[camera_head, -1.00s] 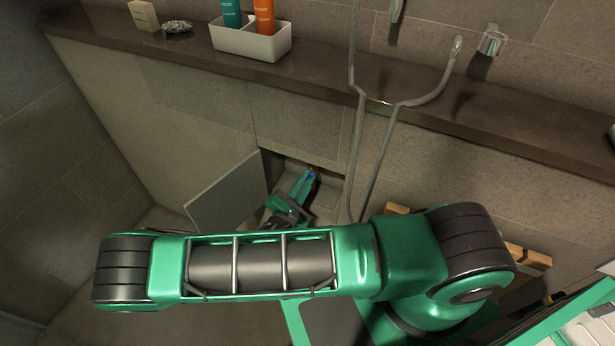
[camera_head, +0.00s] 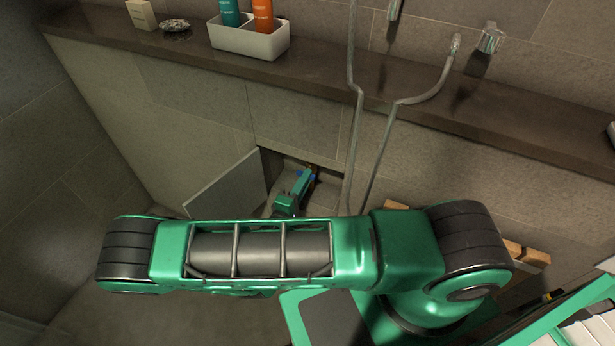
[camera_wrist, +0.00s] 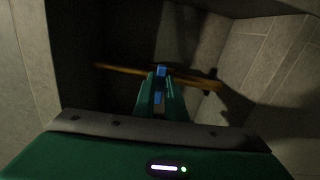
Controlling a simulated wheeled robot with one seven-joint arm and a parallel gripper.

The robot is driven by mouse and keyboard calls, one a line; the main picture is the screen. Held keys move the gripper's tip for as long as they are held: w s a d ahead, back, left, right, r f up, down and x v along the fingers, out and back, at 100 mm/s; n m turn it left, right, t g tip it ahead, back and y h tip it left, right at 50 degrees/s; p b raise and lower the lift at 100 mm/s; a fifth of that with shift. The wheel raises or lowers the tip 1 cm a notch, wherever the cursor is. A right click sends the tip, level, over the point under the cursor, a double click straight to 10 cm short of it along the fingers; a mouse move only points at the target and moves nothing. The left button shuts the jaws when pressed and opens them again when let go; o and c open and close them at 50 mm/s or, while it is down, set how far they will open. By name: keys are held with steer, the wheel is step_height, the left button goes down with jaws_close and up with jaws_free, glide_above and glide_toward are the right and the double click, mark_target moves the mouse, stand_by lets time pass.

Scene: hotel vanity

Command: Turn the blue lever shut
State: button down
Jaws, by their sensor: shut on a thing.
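The blue lever (camera_wrist: 161,71) shows in the wrist view between the tips of my gripper (camera_wrist: 161,88), which is shut on it. Its handle lies along the line of the fingers, over a yellowish pipe (camera_wrist: 120,70) that runs across the recess. In the head view my gripper (camera_head: 306,181) reaches into a low wall opening (camera_head: 325,172). Only a small patch of blue shows there, and my gripper hides most of the lever.
A grey access panel (camera_head: 226,186) stands open at the left of the opening. Above is a dark stone ledge (camera_head: 180,60) with a white bottle caddy (camera_head: 248,42). A shower hose (camera_head: 375,150) hangs just right of the opening. Wooden slats (camera_head: 525,255) are at the lower right.

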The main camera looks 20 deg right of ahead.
steer(key=shift+w+a+m, duration=0.1)
steer(key=shift+a+m, duration=0.1)
steer(key=shift+m, duration=0.2)
steer(key=c, duration=1.8)
jaws_free()
steer(key=shift+d, duration=0.1)
steer(key=v, duration=1)
steer(key=shift+s+a, duration=0.25)
steer(key=shift+s, duration=0.05)
steer(key=shift+s+r, duration=0.1)
